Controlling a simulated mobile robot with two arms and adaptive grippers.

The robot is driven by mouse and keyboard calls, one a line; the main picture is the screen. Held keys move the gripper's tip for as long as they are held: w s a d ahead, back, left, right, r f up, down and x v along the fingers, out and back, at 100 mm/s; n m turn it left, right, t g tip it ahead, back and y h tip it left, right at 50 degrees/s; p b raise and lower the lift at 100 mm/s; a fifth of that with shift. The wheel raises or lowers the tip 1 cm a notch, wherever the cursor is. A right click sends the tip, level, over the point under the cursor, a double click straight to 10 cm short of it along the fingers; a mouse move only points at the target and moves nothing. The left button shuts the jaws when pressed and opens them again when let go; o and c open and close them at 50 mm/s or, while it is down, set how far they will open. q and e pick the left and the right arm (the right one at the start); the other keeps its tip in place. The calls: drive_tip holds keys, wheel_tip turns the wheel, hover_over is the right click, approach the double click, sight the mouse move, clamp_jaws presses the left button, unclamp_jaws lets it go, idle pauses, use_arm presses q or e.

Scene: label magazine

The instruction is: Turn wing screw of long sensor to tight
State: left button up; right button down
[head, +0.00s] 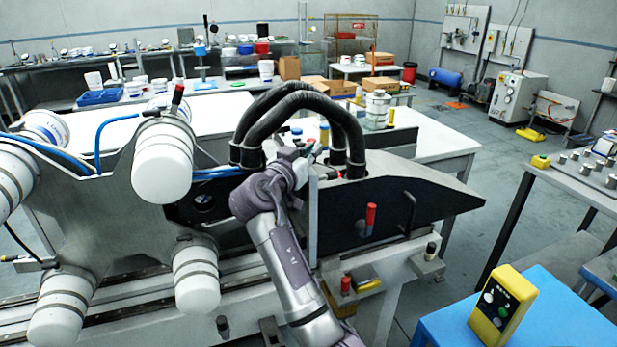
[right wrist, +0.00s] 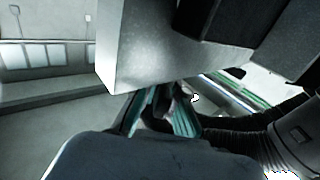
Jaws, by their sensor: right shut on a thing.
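My right gripper (head: 310,158) is at the machine (head: 440,195), beside the thick black hoses and near a grey upright plate. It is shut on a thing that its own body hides. A small dark part with a red end shows just right of it. I cannot make out the long sensor or its wing screw in the head view. In the right wrist view, a large pale grey block (right wrist: 150,50) and a dark rounded body fill most of the picture. My left gripper is not in view.
Black hoses (head: 350,130) arch close behind my right gripper. White rolls (head: 163,165) on a grey frame stand to the left. A red-handled lever (head: 371,217) and a black handle (head: 410,212) are at the right. A yellow control box (head: 503,305) stands on a blue surface.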

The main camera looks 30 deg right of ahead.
drive_tip(key=shift+s+d+m+g+h+b, duration=0.1)
drive_tip(key=shift+s+m+g+h+b, duration=0.2)
drive_tip(key=shift+m+g+b, duration=1.45)
drive_tip(key=shift+s+a+m+g+h+b, duration=0.1)
drive_tip(key=shift+s+m+g+h+b, duration=0.15)
drive_tip(key=shift+m+g+b, duration=1.45)
drive_tip(key=shift+s+d+m+g+h+b, duration=0.1)
drive_tip(key=shift+s+m+g+h+b, duration=0.4)
drive_tip(key=shift+g, duration=2.25)
drive_tip(key=shift+w+m+y+b, duration=0.25)
drive_tip(key=shift+b, duration=0.1)
drive_tip(key=c, duration=1.3)
unclamp_jaws()
drive_tip(key=shift+o, duration=0.2)
drive_tip(key=shift+r, duration=0.1)
wheel_tip(320, 180, up, 10)
drive_tip(key=shift+f, duration=0.1)
